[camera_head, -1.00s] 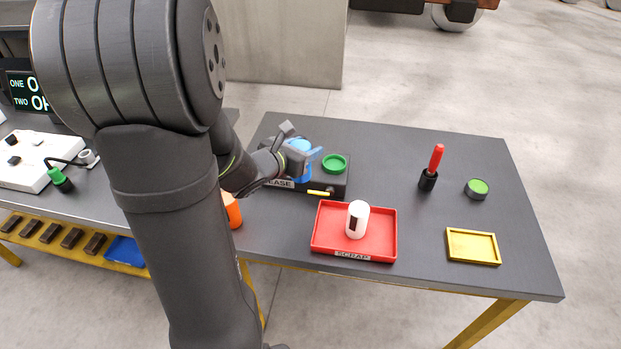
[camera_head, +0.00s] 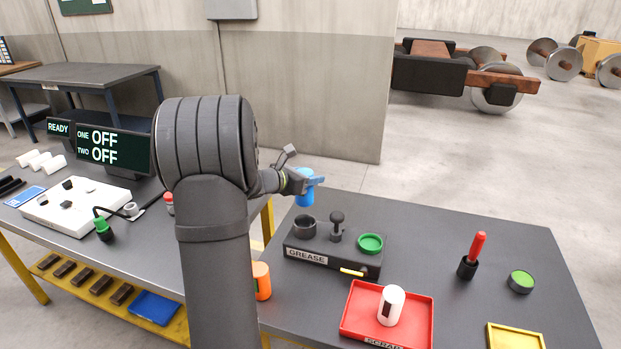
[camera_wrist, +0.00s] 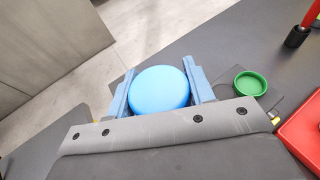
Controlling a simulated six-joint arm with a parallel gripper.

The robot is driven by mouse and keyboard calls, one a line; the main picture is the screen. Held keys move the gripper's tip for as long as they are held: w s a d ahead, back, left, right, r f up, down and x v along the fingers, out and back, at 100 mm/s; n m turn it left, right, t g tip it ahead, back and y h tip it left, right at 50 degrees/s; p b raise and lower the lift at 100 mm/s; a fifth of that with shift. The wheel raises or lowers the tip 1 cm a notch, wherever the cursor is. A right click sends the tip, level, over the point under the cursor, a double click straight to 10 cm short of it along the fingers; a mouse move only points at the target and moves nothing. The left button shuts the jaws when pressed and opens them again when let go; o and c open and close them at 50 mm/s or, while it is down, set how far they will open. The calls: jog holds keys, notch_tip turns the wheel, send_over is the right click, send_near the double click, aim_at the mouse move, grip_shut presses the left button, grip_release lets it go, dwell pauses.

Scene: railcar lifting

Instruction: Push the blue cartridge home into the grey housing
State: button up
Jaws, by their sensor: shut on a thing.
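The blue cartridge (camera_head: 305,198) is held upright in my gripper (camera_head: 312,182), whose jaws are shut on its sides. In the wrist view, the round blue top of the cartridge (camera_wrist: 160,90) sits between the two blue fingers of my gripper (camera_wrist: 159,76). The dark grey housing (camera_head: 335,257), labelled GREASE, stands on the table below. Its round black socket (camera_head: 305,228) looks empty. The cartridge is above and behind this socket in the picture, apart from it. A black knobbed post (camera_head: 337,225) and a green ring (camera_head: 370,243) are on the housing's top.
A red SCRAP tray (camera_head: 350,325) holds a white cylinder (camera_head: 391,305). An orange cylinder (camera_head: 261,281) stands left of the housing. A red-handled tool (camera_head: 473,255), a green-topped tin (camera_head: 521,281) and a yellow tray (camera_head: 515,337) are to the right. The table's back right is clear.

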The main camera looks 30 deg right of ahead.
aim_at(308, 205)
jog(key=shift+f, duration=2.9)
jog(key=shift+f, duration=2.25)
jog(key=o, duration=1.2)
jog(key=v, duration=1.7)
jog(key=shift+s+a+r, duration=0.1)
jog(key=shift+s+a, duration=0.05)
